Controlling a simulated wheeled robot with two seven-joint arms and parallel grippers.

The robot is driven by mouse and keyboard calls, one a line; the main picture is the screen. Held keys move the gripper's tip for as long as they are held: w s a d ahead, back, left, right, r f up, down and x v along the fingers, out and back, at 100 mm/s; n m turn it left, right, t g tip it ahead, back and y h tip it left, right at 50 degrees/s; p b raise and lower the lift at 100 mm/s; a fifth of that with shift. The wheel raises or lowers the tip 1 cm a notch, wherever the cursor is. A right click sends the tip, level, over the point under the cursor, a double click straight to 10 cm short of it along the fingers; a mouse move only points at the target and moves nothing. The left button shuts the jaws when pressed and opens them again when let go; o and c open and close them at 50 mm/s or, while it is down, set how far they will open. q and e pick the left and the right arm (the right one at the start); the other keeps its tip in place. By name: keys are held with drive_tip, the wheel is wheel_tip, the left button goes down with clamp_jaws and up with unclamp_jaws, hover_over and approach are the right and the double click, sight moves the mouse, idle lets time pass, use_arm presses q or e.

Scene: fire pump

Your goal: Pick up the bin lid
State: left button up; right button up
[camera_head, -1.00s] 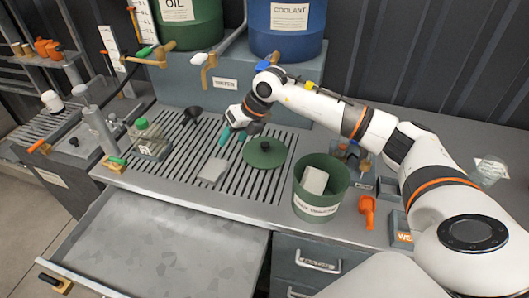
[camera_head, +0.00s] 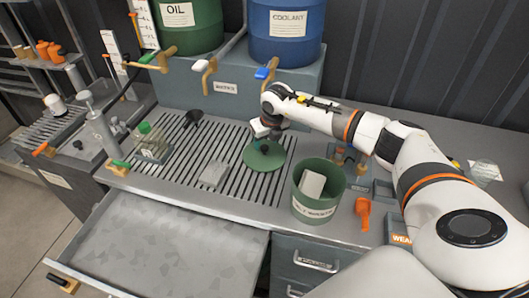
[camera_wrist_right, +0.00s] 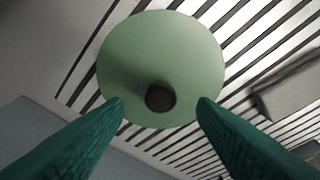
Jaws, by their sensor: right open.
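The bin lid (camera_head: 264,157) is a round green disc with a dark knob, lying flat on the slatted grate. It also shows in the right wrist view (camera_wrist_right: 160,60), with its dark knob (camera_wrist_right: 160,97) at the lower middle of the disc. My right gripper (camera_head: 262,143) is above the lid and partly covers it in the head view. In the right wrist view its two green fingers (camera_wrist_right: 161,103) are spread wide, one on each side of the knob in the picture, with nothing between them. I cannot tell the exact height above the knob. My left gripper is not in view.
The green bin (camera_head: 318,188) stands right of the lid with a white block inside. A grey block (camera_head: 214,174) lies on the grate to the left. An orange object (camera_head: 365,211) is right of the bin. An open drawer (camera_head: 150,245) juts out in front. Oil and coolant drums stand behind.

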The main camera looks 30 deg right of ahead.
sight(264, 152)
drive_tip(key=shift+x, duration=1.4)
clamp_jaws()
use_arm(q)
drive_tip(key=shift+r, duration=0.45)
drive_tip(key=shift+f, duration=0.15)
use_arm(e)
drive_tip(key=shift+r, duration=0.1)
